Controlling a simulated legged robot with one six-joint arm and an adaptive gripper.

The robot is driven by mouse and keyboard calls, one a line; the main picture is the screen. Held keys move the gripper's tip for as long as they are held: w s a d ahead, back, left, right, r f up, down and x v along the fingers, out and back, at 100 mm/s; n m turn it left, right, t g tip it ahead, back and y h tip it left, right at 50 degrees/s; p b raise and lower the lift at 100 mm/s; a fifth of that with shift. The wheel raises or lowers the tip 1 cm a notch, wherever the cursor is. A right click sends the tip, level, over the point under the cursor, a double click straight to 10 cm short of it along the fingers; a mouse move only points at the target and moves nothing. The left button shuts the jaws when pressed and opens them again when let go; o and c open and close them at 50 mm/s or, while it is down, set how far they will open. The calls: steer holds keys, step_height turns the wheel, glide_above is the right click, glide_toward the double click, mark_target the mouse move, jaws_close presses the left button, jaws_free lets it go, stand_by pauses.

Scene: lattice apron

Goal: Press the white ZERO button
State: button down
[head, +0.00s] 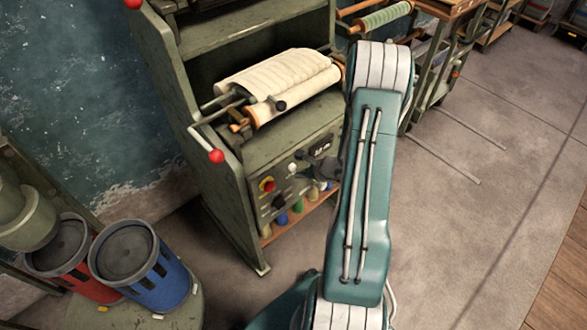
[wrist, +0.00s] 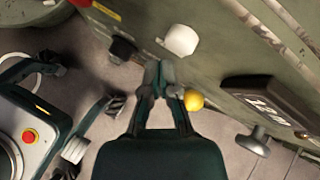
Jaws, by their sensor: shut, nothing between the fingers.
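The white button (wrist: 181,40) stands out from the green control panel in the wrist view, just above and right of my fingertips. It also shows in the head view as a small white cap (head: 292,168), left of my gripper (head: 309,169). My gripper (wrist: 159,77) is shut and empty, its dark fingertips together close to the panel. A gap shows between the fingertips and the white button in the wrist view; the exact depth is hard to tell. No lettering is readable on the button.
A yellow round thing (wrist: 194,100) is beside my fingers. Blue (head: 145,263) and red drums stand at left.

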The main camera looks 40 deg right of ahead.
steer(key=shift+w, duration=0.15)
stand_by(0.6)
steer(key=shift+w+r, duration=0.1)
steer(key=shift+w, duration=0.15)
steer(key=shift+w+a, duration=0.1)
steer(key=shift+w, duration=0.35)
stand_by(0.7)
stand_by(0.3)
steer(key=shift+s, duration=0.9)
steer(key=shift+s+d, duration=0.15)
steer(key=shift+s, duration=1.1)
steer(key=shift+s+d, duration=0.15)
steer(key=shift+s, duration=1.1)
